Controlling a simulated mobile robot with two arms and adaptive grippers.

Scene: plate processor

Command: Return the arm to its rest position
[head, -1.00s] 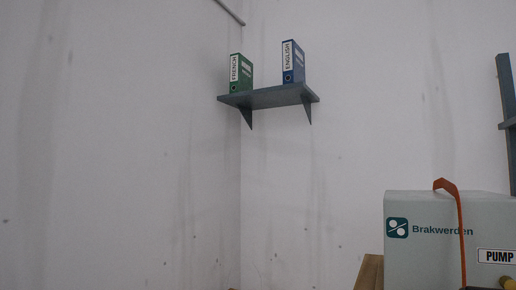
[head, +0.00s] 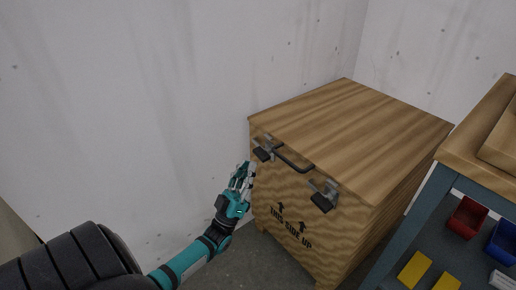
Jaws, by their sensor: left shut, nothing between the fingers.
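My left arm comes in from the lower left of the head view, dark at the near end and teal further out. My left gripper (head: 243,178) is shut and empty. In the picture it lies at the left edge of a wooden crate (head: 350,120), near its upper front corner. I cannot tell whether it touches the crate. My right gripper is not in view.
The crate has a black handle (head: 294,160), metal latches (head: 323,195) and "THIS SIDE UP" print. A workbench (head: 473,150) stands at the right, with a red bin (head: 467,217) and a blue bin (head: 502,242) below its top. Walls close off the back.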

